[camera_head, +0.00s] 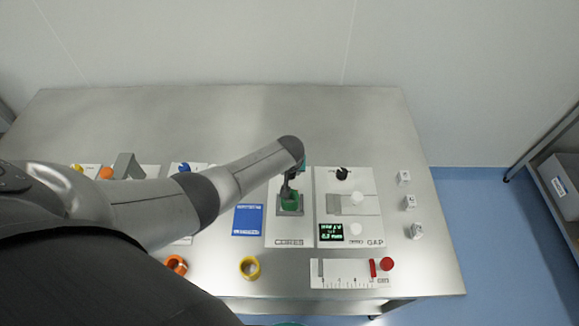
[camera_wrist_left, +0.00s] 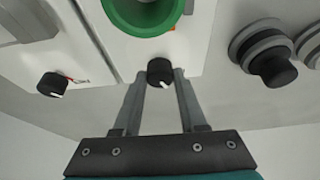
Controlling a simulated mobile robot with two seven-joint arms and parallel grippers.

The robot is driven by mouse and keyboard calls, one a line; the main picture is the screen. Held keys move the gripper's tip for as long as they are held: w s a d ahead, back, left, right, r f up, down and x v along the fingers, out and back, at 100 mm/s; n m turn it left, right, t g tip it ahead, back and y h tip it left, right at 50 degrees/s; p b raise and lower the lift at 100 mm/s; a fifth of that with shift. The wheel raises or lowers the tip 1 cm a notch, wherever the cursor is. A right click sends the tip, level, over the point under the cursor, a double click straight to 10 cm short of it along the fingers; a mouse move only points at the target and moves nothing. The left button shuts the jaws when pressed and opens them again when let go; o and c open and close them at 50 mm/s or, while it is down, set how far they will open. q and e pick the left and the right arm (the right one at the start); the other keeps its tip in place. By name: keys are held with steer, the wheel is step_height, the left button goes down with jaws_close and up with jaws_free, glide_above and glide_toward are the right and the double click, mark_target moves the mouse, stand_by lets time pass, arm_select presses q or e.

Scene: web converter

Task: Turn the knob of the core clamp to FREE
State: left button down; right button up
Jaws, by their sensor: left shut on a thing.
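My left arm reaches in from the left, and its gripper (camera_head: 288,184) points down at the upper part of the white CORES panel (camera_head: 275,229). In the left wrist view my left gripper (camera_wrist_left: 160,75) is shut on a small black knob (camera_wrist_left: 159,71), one finger on each side. The knob has a short white pointer line, and it sits at the edge of the white panel close to the green core (camera_wrist_left: 146,32). In the head view the green core (camera_head: 291,208) sits in a grey holder, and the gripper hides the knob. My right gripper is in neither view.
The GAP panel (camera_head: 341,205) with its own black knob (camera_head: 343,173) is just to the right. A ruler plate (camera_head: 340,283) with a red knob (camera_head: 387,264) lies in front. A yellow ring (camera_head: 250,268) and an orange ring (camera_head: 175,264) lie near the front edge.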

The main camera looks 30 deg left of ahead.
arm_select(q)
steer(key=shift+d+n+g+y, duration=0.1)
steer(key=shift+n+g+y, duration=0.3)
steer(key=shift+n, duration=1.2)
steer(key=shift+c, duration=2.3)
jaws_free()
steer(key=shift+r, duration=0.1)
steer(key=shift+r, duration=0.3)
steer(key=p+v, duration=0.6)
steer(key=v, duration=0.8)
steer(key=shift+s+d, duration=0.25)
steer(key=shift+d, duration=0.1)
